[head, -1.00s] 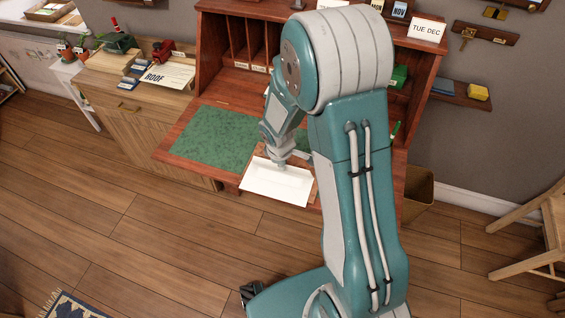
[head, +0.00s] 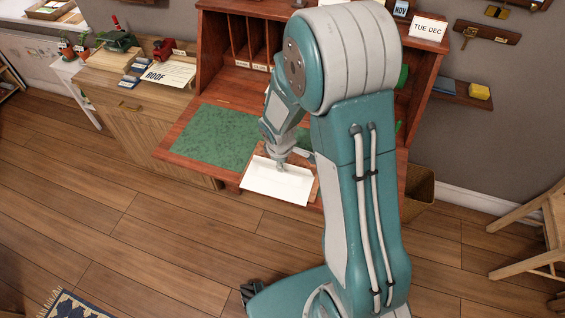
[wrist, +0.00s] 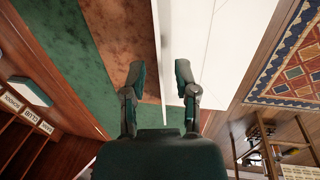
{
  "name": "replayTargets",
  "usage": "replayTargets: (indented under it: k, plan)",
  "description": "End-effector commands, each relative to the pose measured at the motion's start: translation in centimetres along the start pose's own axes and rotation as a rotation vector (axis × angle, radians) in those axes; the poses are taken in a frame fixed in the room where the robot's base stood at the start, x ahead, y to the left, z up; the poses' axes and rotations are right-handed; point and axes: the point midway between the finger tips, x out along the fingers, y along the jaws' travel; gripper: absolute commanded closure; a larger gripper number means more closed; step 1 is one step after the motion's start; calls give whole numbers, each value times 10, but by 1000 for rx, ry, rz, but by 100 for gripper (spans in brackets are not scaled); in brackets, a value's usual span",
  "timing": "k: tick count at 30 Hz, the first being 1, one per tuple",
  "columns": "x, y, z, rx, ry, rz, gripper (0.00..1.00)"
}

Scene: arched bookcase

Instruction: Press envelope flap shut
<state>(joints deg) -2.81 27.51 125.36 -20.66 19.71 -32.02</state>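The white envelope (head: 270,188) lies at the front edge of the desk's drop-leaf, partly over the edge. In the head view my gripper (head: 282,167) is at its back edge, small and partly hidden by my arm. In the wrist view the fingers of my gripper (wrist: 160,72) are apart, with nothing clamped between them. The white envelope paper (wrist: 230,45) fills the right of that view, reaching the right finger. A thin white edge (wrist: 163,90) runs between the fingers. I cannot tell whether it is the flap, or whether a finger touches it.
A green desk pad (head: 215,137) lies left of the envelope. The bureau's upright cubbies (head: 240,45) stand behind. A wooden cabinet (head: 135,115) with a "ROOF" card is at left. A bin (head: 419,187) and chair (head: 535,240) stand at right.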

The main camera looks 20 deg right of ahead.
Motion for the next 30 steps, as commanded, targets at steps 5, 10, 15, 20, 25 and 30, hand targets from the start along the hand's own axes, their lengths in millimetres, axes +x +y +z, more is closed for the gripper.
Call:
replayTargets:
  k: [5,10,15,20,25,30]
  plan:
    - [-33,1,-1,-1,4,5,61]
    - [-66,1,-2,-1,3,4,61]
    - [-93,0,-2,-2,2,2,61]
    - [-106,0,-1,-2,-1,-1,61]
    - [-108,0,-1,-2,-1,-2,61]
    - [-107,-1,-2,-3,-5,-3,61]
